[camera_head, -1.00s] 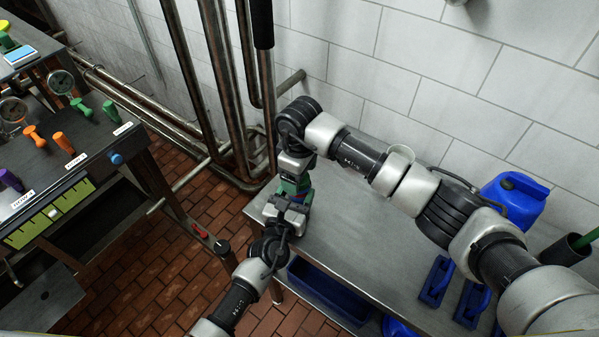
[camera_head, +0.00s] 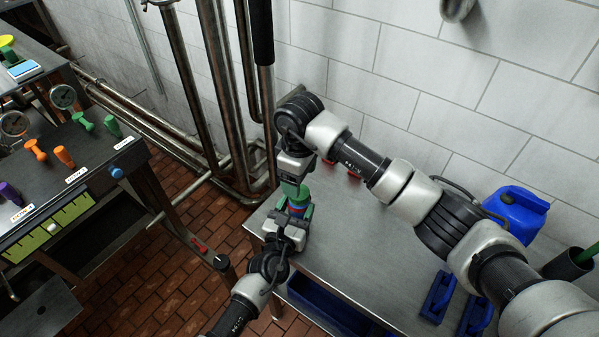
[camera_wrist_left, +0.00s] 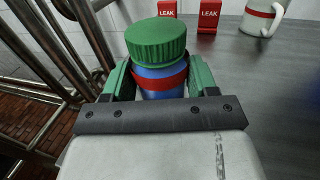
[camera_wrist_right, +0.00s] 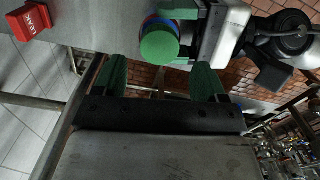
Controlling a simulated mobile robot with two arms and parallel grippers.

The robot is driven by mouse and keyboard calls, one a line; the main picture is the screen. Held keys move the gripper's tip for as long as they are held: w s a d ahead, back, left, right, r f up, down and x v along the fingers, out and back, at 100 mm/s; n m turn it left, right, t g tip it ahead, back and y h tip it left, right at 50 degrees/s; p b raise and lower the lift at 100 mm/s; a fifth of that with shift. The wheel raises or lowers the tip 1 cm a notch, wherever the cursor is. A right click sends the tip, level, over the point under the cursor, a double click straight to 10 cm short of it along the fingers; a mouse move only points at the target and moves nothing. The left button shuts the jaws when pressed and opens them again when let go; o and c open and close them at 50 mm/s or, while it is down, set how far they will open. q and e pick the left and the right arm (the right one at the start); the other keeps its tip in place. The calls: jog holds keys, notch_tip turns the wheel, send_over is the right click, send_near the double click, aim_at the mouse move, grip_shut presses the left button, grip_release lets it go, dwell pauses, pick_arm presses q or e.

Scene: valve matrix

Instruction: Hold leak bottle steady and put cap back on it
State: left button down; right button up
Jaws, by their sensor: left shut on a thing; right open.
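The leak bottle has a blue body with a red band; it shows in the head view (camera_head: 297,210) and the left wrist view (camera_wrist_left: 160,80). The ribbed green cap (camera_wrist_left: 157,40) sits level on top of the bottle and also shows in the right wrist view (camera_wrist_right: 159,46). My left gripper (camera_head: 294,222) is shut on the bottle's body and holds it upright near the table corner. My right gripper (camera_head: 294,178) is open above the cap. In the right wrist view its green fingers (camera_wrist_right: 160,76) have nothing between them, with the cap just beyond their tips.
A steel table (camera_head: 370,235) has clear room in its middle. Red LEAK blocks (camera_wrist_left: 208,16) and a white mug (camera_wrist_left: 262,16) stand beyond the bottle. A blue canister (camera_head: 515,212) is at the right. Vertical pipes (camera_head: 220,90) and the tiled wall are behind.

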jog(key=n, duration=0.5)
jog(key=shift+a+r, duration=0.25)
jog(key=shift+r, duration=0.1)
jog(key=n, duration=0.7)
jog(key=shift+a+r+n, duration=0.25)
jog(key=shift+r+n, duration=0.05)
jog(key=shift+n, duration=0.1)
jog(key=n, duration=0.7)
jog(key=shift+a+r, duration=0.15)
jog(key=shift+r, duration=0.1)
jog(key=n, duration=0.7)
jog(key=shift+r, duration=0.2)
jog(key=n, duration=0.7)
jog(key=shift+r, duration=0.2)
jog(key=n, duration=0.4)
jog(key=shift+r+n, duration=0.1)
jog(key=shift+n, duration=0.3)
jog(key=n, duration=0.6)
jog(key=shift+d+r+n, duration=0.1)
jog(key=shift+d+n, duration=0.25)
jog(key=shift+n, duration=0.05)
jog(key=n, duration=0.6)
jog(key=shift+d+r+n, duration=0.1)
jog(key=shift+d+n, duration=0.15)
jog(key=shift+n, duration=0.05)
